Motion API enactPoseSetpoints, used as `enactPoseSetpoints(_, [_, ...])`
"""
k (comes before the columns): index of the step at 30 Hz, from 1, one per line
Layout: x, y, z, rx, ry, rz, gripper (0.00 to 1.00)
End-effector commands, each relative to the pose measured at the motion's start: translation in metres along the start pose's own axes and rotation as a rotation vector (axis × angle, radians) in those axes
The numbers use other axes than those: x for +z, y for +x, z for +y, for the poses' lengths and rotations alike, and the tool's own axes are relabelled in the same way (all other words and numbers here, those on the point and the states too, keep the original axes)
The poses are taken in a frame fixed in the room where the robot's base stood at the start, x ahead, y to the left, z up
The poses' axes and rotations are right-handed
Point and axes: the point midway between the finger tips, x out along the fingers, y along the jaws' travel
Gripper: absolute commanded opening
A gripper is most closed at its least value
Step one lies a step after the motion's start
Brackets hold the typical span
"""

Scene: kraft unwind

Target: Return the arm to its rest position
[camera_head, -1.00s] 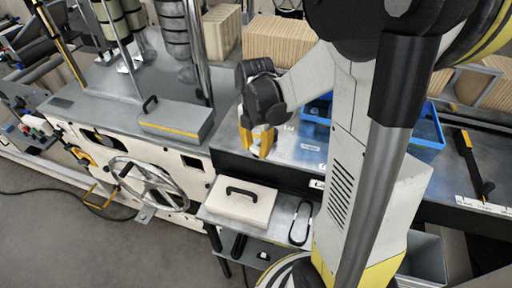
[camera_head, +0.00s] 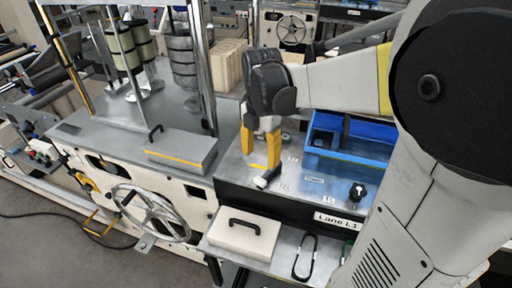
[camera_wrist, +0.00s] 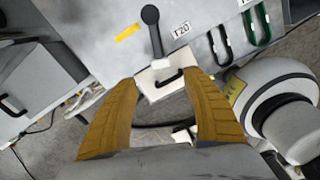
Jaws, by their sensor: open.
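My gripper (camera_head: 261,148) points down above the grey metal bench top (camera_head: 235,160), with its two yellow fingers apart. Nothing shows between them. In the wrist view, my gripper (camera_wrist: 160,88) also shows both fingers spread and empty. A dark round-ended lever shape (camera_wrist: 152,28) shows beyond the fingertips in the wrist view. My arm reaches in from the right of the head view and hides part of the bench.
A blue tray (camera_head: 378,132) stands behind and right of my gripper. A cream block with a black handle (camera_head: 240,237) sits on the lower shelf, beside a black loop (camera_head: 305,257). A grey cover (camera_head: 182,152), handwheel (camera_head: 150,212) and upright posts are on the left.

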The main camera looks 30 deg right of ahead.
Motion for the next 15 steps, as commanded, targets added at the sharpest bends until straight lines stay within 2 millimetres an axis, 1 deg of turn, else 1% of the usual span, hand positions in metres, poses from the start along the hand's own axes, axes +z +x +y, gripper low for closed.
enactPoseSetpoints(1, [0.000,-0.007,0.000,0.000,0.000,0.000,0.58])
enactPoseSetpoints(3, [0.000,-0.014,0.000,0.000,0.000,0.000,0.58])
enactPoseSetpoints(6, [0.000,-0.018,0.000,0.000,0.000,0.000,0.58])
enactPoseSetpoints(15, [0.000,-0.019,0.000,0.000,0.000,0.000,0.58])
